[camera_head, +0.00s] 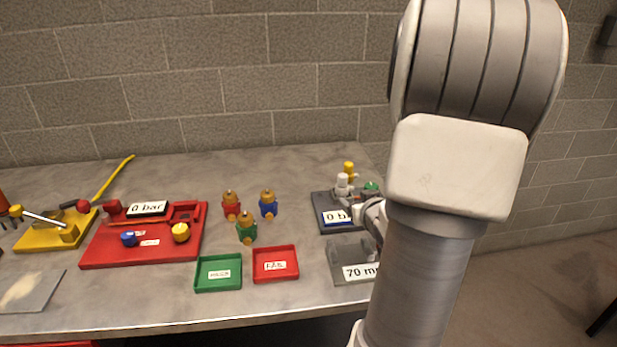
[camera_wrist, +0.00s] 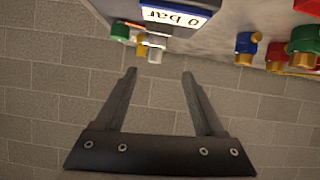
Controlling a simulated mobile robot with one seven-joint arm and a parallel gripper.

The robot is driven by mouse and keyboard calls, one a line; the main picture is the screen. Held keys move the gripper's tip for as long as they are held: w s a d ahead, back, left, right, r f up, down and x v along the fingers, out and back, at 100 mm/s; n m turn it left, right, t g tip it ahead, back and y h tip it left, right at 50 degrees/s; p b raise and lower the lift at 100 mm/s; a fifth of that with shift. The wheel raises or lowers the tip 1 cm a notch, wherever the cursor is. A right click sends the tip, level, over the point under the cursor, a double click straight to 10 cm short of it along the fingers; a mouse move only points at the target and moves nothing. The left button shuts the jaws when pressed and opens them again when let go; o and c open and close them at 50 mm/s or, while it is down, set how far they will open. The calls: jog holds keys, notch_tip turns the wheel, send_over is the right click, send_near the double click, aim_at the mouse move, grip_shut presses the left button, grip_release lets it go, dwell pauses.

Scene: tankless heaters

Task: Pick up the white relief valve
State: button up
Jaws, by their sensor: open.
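A white valve-like piece (camera_head: 342,184) stands upright on the dark grey unit (camera_head: 322,204) with the "0 b" label, at the right of the table. A yellow piece (camera_head: 348,170) is just behind it and a green one (camera_head: 371,187) to its right. In the wrist view the white piece (camera_wrist: 155,55) shows upside down, just beyond the fingertips and roughly between them. My gripper (camera_wrist: 160,74) is open and empty, apart from the white piece. In the head view my arm hides most of the gripper and part of the unit.
Brass-topped red (camera_head: 231,207), blue (camera_head: 268,204) and green (camera_head: 246,229) valves stand mid-table. Green (camera_head: 218,286) and red (camera_head: 275,277) trays lie in front. A grey "70 m" stand (camera_head: 346,252) is near the unit. A red panel (camera_head: 150,252) and yellow base (camera_head: 45,239) are left. A block wall is behind.

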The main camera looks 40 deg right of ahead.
aim_at(344, 182)
jog(key=shift+m+t, duration=0.3)
jog(key=shift+t, duration=0.3)
jog(key=x, duration=0.4)
jog(key=d+x, duration=0.1)
jog(key=x, duration=0.3)
jog(key=b+x, duration=0.1)
jog(key=x, duration=0.3)
jog(key=shift+s+d+r, duration=0.2)
jog(key=shift+s, duration=0.15)
jog(key=shift+x, duration=2.9)
jog(key=shift+w+a+r, duration=0.1)
jog(key=shift+r, duration=0.1)
jog(key=shift+c, duration=0.3)
grip_shut()
